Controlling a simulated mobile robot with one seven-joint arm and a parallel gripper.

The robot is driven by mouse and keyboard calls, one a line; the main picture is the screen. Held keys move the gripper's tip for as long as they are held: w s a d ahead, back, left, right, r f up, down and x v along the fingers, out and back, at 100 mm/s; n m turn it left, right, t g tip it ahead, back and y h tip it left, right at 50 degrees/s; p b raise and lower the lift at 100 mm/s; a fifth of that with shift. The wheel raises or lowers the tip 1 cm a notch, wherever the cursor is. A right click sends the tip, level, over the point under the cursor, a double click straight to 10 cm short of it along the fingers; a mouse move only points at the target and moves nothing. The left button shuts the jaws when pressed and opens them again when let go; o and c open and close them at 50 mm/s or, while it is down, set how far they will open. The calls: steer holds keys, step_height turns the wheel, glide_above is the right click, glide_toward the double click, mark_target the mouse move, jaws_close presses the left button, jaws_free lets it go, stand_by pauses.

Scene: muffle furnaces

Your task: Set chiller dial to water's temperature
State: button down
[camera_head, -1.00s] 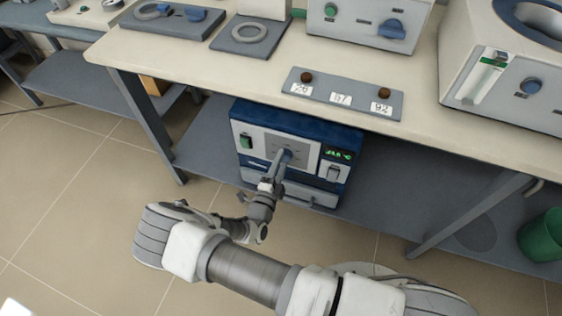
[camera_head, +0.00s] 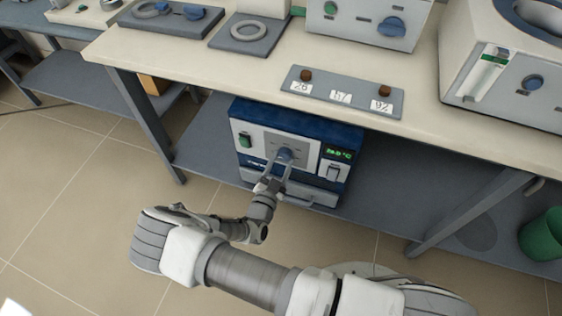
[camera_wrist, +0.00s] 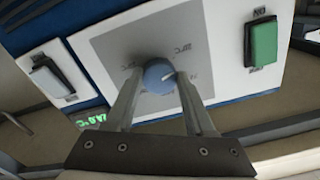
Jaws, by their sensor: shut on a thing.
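The chiller, a blue and white box (camera_head: 247,112), stands on the shelf under the bench.
A grey plate (camera_head: 355,90) on the bench edge bears brown knobs and number cards. The chiller has a green switch (camera_head: 245,141) and a grey switch (camera_head: 333,173). Furnaces stand on the bench above. A green bin (camera_head: 541,236) is at right; a bench leg (camera_head: 150,125) is at left.

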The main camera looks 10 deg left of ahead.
steer(key=shift+n, duration=1.1)
steer(key=shift+c, duration=1.3)
jaws_free()
steer(key=s+a+p, duration=0.1)
steer(key=s+p, duration=0.1)
steer(key=s, duration=1.5)
steer(key=shift+s+a+p, duration=0.15)
steer(key=shift+s+p, duration=0.1)
steer(key=shift+p, duration=0.15)
